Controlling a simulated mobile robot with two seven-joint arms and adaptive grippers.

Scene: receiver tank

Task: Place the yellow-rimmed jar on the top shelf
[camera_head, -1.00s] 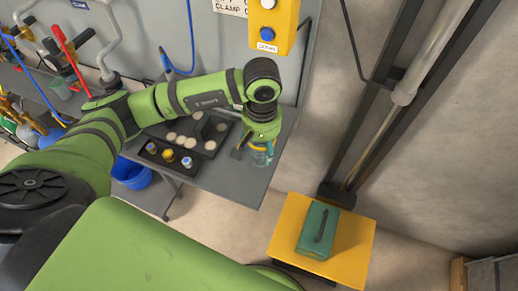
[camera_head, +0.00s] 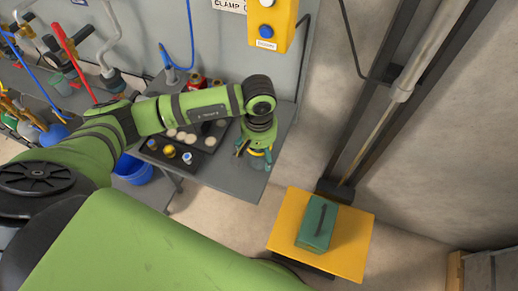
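My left gripper (camera_head: 256,153) points down at the right end of the grey bench. Yellow and glassy parts between and below its fingers look like the yellow-rimmed jar (camera_head: 258,163), mostly hidden by the gripper. I cannot tell whether the fingers are pressed on it or only around it. My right gripper is not in view. I cannot make out a top shelf in this view.
The grey bench (camera_head: 233,184) holds a dark tray of pale discs and a row of small capped items (camera_head: 169,151). Red canisters (camera_head: 197,81) stand behind my arm. A green case (camera_head: 317,224) lies on a yellow platform (camera_head: 350,248). A blue bucket (camera_head: 132,171) stands below.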

